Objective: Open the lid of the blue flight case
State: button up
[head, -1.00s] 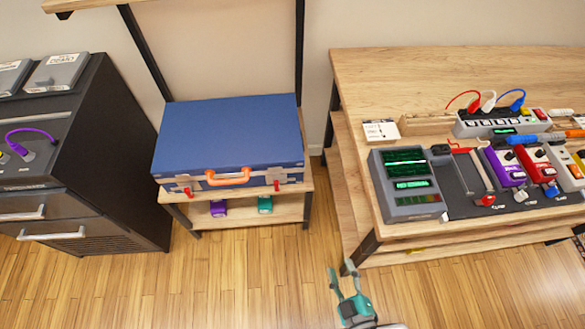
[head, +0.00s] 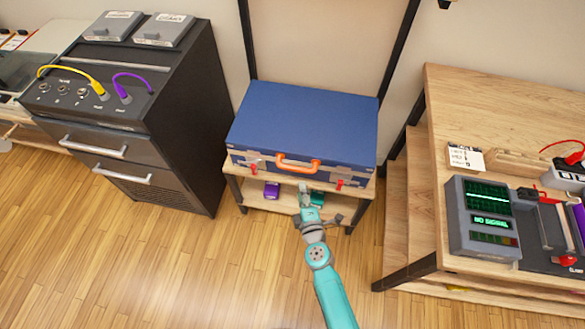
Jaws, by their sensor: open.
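The blue flight case (head: 305,120) lies shut on a small wooden shelf stand (head: 355,192) in the head view. Its orange handle (head: 297,166) is on the front face, with a red latch at each side, the left latch (head: 253,168) and the right latch (head: 340,184). My gripper (head: 304,190) is in front of the case, just below the handle in the picture, and is open and empty. I cannot tell how far it is from the case front.
A dark drawer cabinet (head: 180,120) with cables stands left. A wooden bench (head: 490,100) with electronics stands right. Wood floor (head: 180,265) in front is clear.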

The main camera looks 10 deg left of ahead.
aim_at(296, 168)
jog(key=shift+x, duration=5.4)
jog(key=shift+f, duration=0.1)
grip_shut()
